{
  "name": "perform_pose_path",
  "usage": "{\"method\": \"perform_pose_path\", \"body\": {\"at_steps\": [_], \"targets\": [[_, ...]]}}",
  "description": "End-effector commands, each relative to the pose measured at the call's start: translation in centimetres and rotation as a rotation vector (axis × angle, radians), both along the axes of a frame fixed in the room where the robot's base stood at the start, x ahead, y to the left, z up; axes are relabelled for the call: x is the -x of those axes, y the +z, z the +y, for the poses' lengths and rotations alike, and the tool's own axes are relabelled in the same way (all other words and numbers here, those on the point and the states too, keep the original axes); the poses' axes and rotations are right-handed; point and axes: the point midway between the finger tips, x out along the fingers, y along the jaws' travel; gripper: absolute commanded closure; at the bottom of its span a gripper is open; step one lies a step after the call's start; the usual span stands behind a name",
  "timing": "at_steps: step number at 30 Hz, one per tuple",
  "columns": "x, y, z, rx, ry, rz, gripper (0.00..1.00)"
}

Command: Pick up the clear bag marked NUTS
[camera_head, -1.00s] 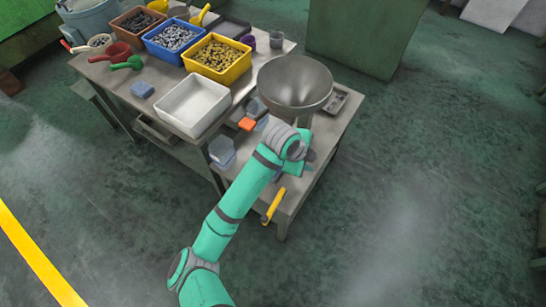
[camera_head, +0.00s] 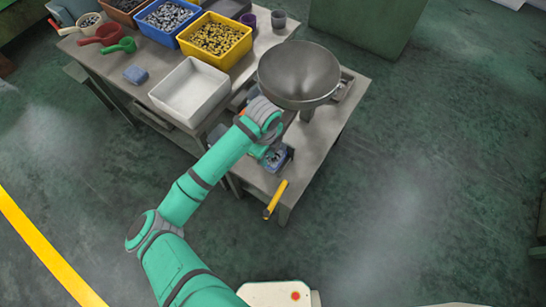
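My gripper (camera_head: 272,156) is at the end of my green arm, low over the front part of the lower bench (camera_head: 318,135). A small bluish, partly see-through item (camera_head: 285,158) shows right beside the fingers. It has small grey bits in it and may be the clear bag, but no NUTS marking is readable. I cannot tell whether the fingers touch it. My forearm and wrist hide part of the bench to the left, and the fingertips are too small and covered to show their opening.
A large metal bowl (camera_head: 299,75) stands just behind my wrist. A yellow-handled tool (camera_head: 275,198) lies at the bench's front edge. A white empty bin (camera_head: 190,90), a yellow bin (camera_head: 216,40) and a blue bin (camera_head: 168,20) stand on the higher table. Floor to the right is clear.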

Motion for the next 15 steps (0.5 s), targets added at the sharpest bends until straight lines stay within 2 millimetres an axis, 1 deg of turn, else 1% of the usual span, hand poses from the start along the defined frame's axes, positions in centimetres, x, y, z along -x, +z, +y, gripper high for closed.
{"method": "perform_pose_path", "body": {"at_steps": [3, 6, 13, 14, 15], "targets": [[0.0, -1.8, 0.2, 0.001, 0.006, 0.003, 0.76], [-0.1, -2.7, 0.3, 0.000, 0.008, 0.000, 0.76], [-0.1, -2.9, 0.3, 0.000, 0.008, -0.001, 0.76], [-0.1, -2.9, 0.3, 0.000, 0.008, -0.001, 0.83], [-0.1, -2.9, 0.3, 0.000, 0.008, -0.001, 0.93]]}}
